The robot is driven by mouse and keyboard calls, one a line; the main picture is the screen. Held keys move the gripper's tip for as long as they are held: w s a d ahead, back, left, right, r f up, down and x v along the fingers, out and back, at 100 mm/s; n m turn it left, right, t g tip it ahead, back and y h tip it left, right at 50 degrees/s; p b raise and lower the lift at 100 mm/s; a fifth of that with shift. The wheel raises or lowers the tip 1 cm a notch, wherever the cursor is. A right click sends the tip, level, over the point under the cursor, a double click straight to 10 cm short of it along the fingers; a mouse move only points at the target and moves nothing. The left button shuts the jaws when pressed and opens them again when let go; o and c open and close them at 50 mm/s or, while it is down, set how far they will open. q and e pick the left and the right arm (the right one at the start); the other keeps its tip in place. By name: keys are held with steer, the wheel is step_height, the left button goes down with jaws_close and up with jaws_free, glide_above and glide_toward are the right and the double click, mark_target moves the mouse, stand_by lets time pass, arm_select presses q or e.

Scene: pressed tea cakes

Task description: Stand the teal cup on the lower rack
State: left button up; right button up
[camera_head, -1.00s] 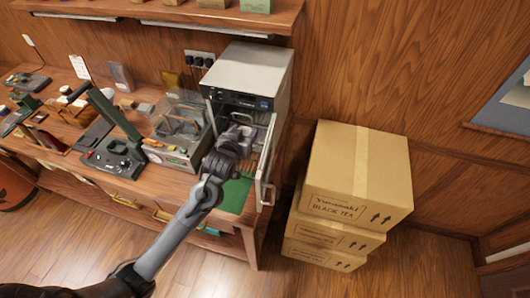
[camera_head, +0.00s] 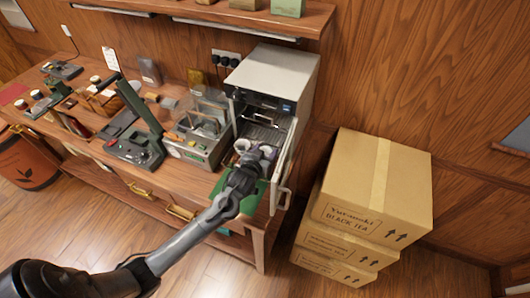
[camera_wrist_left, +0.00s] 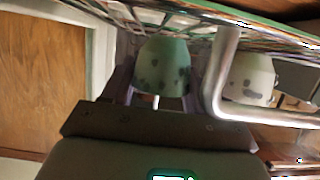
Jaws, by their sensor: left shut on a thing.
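The teal cup (camera_wrist_left: 166,66), dull green with dark spots, is between the fingers of my left gripper (camera_wrist_left: 160,85) in the left wrist view. The gripper is shut on it. In the head view my left gripper (camera_head: 262,153) is at the open front of the grey cabinet (camera_head: 276,72), and I cannot clearly make out the teal cup there. Wire racks (camera_head: 266,128) show inside the cabinet. In the left wrist view wire rack (camera_wrist_left: 215,22) runs close above the cup in the picture. My right gripper is not in view.
A pale spotted cup (camera_wrist_left: 248,78) stands beside the held cup, beyond a bent metal bar (camera_wrist_left: 216,85). The cabinet door (camera_head: 285,172) is open on the right. Stacked cartons (camera_head: 372,190) stand on the floor at right.

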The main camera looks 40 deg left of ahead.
arm_select(q)
steer(key=shift+f, duration=0.1)
steer(key=o, duration=1)
steer(key=shift+o, duration=0.2)
steer(key=v, duration=1.2)
steer(key=shift+p, duration=0.35)
steer(key=shift+r, duration=0.25)
